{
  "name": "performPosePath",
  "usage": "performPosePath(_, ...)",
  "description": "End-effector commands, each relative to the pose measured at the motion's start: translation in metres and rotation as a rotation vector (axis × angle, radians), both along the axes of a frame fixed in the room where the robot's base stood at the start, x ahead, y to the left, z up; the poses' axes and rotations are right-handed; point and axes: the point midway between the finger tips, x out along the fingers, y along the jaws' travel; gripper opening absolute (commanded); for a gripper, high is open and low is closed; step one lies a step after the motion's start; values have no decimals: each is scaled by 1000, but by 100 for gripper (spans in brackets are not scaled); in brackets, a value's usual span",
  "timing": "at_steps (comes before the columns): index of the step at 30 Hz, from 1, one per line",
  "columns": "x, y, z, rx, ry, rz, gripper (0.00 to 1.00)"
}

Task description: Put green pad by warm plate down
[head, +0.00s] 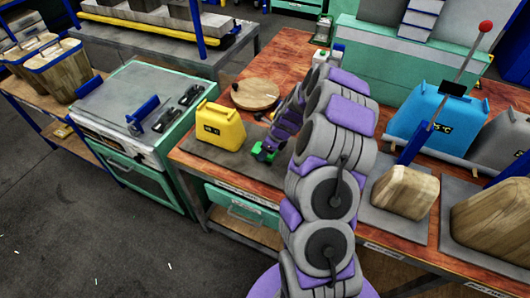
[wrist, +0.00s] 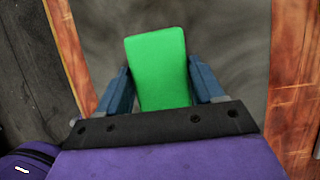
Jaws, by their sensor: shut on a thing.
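The green pad (wrist: 158,68) sits between the two blue fingers of my gripper (wrist: 160,82), which is shut on it. In the head view the green pad (head: 262,153) shows at the end of my arm, just right of a yellow block (head: 222,128) with a small dark readout that looks like a temperature. This block may be the warm plate; I cannot tell for sure. Under the pad in the wrist view is a dark grey mat (wrist: 235,40). I cannot tell whether the pad touches it.
The reddish wooden bench (head: 290,52) carries a round wooden board (head: 255,94) behind the gripper. A blue block (head: 415,117) with a readout and a wooden block (head: 405,190) stand to the right. A green-and-grey cabinet (head: 145,110) stands left of the bench.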

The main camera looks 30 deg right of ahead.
Motion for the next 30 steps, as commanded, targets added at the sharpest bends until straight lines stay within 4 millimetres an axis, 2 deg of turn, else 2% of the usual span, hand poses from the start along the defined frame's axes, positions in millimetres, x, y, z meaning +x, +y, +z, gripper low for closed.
performPosePath(4, 0, 2, -6, -4, 0, 0, 43)
performPosePath(12, -1, 6, -7, -8, 0, 1, 43)
performPosePath(22, 0, 2, -16, -3, -1, -1, 43)
performPosePath(23, 0, 1, -16, -3, -1, -1, 69)
performPosePath(30, 0, 2, -17, -4, -1, -1, 92)
